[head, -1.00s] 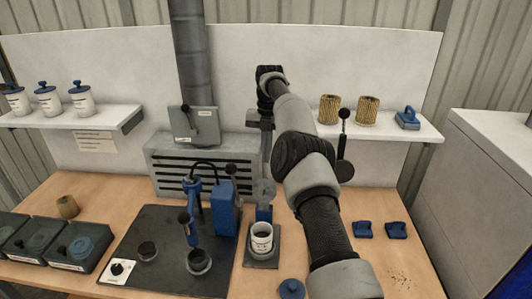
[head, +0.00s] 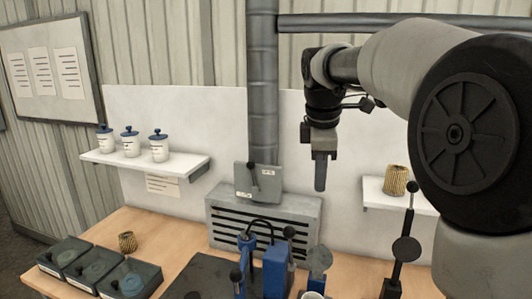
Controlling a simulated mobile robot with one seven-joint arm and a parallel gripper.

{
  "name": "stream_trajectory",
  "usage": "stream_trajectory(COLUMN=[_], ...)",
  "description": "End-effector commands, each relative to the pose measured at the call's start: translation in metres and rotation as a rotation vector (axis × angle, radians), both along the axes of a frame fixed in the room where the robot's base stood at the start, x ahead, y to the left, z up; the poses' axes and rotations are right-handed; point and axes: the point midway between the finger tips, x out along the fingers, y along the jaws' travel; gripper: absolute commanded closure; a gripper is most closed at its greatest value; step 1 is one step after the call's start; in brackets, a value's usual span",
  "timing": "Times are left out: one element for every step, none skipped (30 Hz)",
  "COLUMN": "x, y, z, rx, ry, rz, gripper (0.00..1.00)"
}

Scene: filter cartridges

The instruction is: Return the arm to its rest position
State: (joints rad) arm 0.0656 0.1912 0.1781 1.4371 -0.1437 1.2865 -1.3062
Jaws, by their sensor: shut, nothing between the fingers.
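My gripper (head: 320,172) hangs pointing down in the air in the head view, in front of the white back panel and to the right of the grey pipe. Its fingers look shut, with nothing between them. It is above the bench and touches nothing that I can see. My arm reaches in from the right, raised high, and its large dark joint hides the right part of the shelf and bench.
Below stand a grey vented box (head: 262,225), a blue press (head: 276,268) and a black lever stand (head: 403,255). A pleated cartridge (head: 396,180) sits on the right shelf. White jars (head: 130,143) line the left shelf. Dark bins (head: 95,265) stand at left on the bench.

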Motion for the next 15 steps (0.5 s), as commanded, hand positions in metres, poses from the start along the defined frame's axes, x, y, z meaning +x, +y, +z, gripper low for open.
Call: stream_trajectory(x=[-0.022, -0.034, -0.05, -0.062, -0.074, -0.09, -0.102, -0.114, -0.13, -0.142, -0.154, -0.17, -0.181, -0.191, -0.205], y=[-0.001, -0.002, -0.003, -0.003, -0.005, -0.006, -0.007, -0.009, -0.01, -0.011, -0.012, -0.014, -0.015, -0.015, -0.016], z=[0.006, 0.008, 0.009, 0.009, 0.009, 0.007, 0.006, 0.003, -0.001, -0.004, -0.008, -0.014, -0.02, -0.025, -0.033], rx=[0.019, 0.033, 0.054, 0.073, 0.093, 0.119, 0.141, 0.163, 0.197, 0.222, 0.248, 0.286, 0.315, 0.343, 0.381], ry=[-0.028, -0.044, -0.064, -0.08, -0.095, -0.114, -0.13, -0.143, -0.162, -0.175, -0.188, -0.205, -0.214, -0.224, -0.235], rz=[-0.086, -0.142, -0.219, -0.277, -0.335, -0.413, -0.471, -0.53, -0.608, -0.666, -0.725, -0.802, -0.86, -0.914, -0.985], gripper=[1.0, 1.0, 1.0, 1.0, 1.0, 1.0, 1.0, 1.0, 1.0, 1.0, 1.0, 1.0, 1.0, 1.0, 1.0])
